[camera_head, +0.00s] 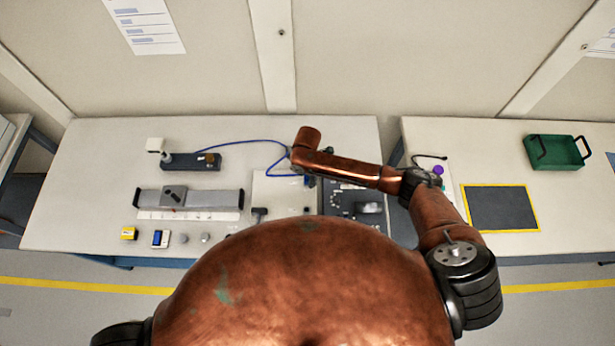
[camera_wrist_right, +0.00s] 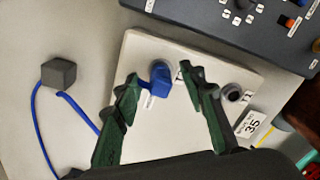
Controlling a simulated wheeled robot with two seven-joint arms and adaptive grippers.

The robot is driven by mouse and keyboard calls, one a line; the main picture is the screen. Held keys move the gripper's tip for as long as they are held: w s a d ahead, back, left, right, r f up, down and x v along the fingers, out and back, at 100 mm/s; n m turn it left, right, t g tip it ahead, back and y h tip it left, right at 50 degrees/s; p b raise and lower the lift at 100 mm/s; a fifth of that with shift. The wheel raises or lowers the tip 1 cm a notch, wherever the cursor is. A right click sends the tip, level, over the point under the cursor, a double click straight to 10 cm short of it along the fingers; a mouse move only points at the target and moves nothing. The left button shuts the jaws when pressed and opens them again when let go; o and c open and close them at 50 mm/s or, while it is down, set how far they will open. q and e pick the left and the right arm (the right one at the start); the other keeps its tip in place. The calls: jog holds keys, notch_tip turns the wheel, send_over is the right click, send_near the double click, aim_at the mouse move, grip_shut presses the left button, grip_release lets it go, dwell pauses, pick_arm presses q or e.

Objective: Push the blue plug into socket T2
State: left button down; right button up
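The blue plug (camera_wrist_right: 161,80) shows in the right wrist view, in front of a round grey socket (camera_wrist_right: 166,66) on a cream panel (camera_wrist_right: 135,50). I cannot tell how deep it sits. A label beside that socket is mostly hidden by a finger. A second socket (camera_wrist_right: 233,93), dark-holed and empty, is marked T1. My right gripper (camera_wrist_right: 159,76) has its green fingers either side of the plug, with gaps showing between them and it. My left gripper is out of view.
A blue cable (camera_wrist_right: 80,112) runs past a grey block (camera_wrist_right: 58,73) left of the panel. A dark control box (camera_wrist_right: 225,18) borders the panel. In the head view a grey rail unit (camera_head: 215,199) and a black power strip (camera_head: 192,162) stand left; a green tray (camera_head: 566,150) is right.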

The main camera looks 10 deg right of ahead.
notch_tip(320, 180, up, 12)
dwell(0.6)
jog(key=shift+s+d, duration=0.1)
